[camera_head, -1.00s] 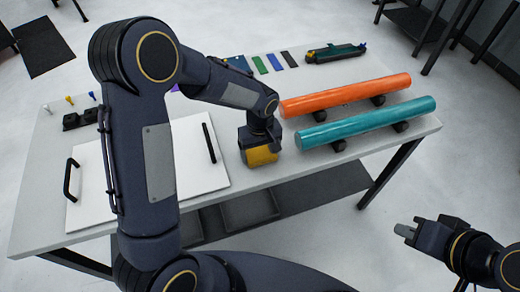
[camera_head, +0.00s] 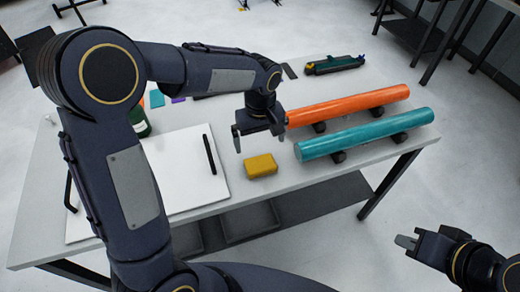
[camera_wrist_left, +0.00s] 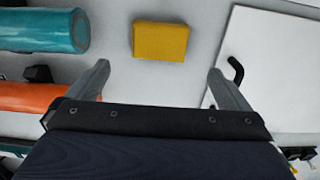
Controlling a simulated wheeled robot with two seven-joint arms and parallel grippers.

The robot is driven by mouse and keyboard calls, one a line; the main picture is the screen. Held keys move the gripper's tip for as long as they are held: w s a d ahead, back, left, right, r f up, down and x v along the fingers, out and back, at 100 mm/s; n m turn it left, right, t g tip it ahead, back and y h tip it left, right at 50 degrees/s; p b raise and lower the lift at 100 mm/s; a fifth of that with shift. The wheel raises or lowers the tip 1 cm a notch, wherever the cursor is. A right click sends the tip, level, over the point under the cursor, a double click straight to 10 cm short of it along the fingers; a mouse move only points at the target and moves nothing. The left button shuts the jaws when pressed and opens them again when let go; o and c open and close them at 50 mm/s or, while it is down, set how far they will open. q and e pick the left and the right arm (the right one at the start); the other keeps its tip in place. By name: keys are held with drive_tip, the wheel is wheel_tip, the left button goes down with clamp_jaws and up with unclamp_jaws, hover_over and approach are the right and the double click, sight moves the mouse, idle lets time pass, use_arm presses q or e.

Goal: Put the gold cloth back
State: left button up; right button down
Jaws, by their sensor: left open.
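The gold cloth (camera_head: 260,166) is a small folded yellow block lying on the table between the white board and the teal roll. It also shows in the left wrist view (camera_wrist_left: 160,41), ahead of the fingertips and apart from them. My left gripper (camera_head: 258,142) is open and empty, above and just behind the cloth in the head view; its spread fingers show in the left wrist view (camera_wrist_left: 158,82). My right gripper (camera_head: 408,243) is off the table's front right; its jaw state is unclear.
An orange roll (camera_head: 345,105) and a teal roll (camera_head: 365,134) rest on dark supports to the right. A white board (camera_head: 185,175) with black handles lies left. A dark green tool (camera_head: 333,65) sits at the back. Some of the table's left side is hidden by my arm.

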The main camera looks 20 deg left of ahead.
use_arm(q)
drive_tip(key=s+a+r+m+t+h, duration=0.2)
drive_tip(key=s+a+r, duration=0.5)
drive_tip(key=s+r, duration=0.15)
drive_tip(key=s+f+m+t+h, duration=0.1)
drive_tip(key=s+m+t, duration=0.2)
drive_tip(key=s, duration=1)
drive_tip(key=shift+s+a+f+t+h, duration=0.2)
drive_tip(key=shift+s+a+t+h, duration=0.1)
drive_tip(key=shift+h, duration=0.1)
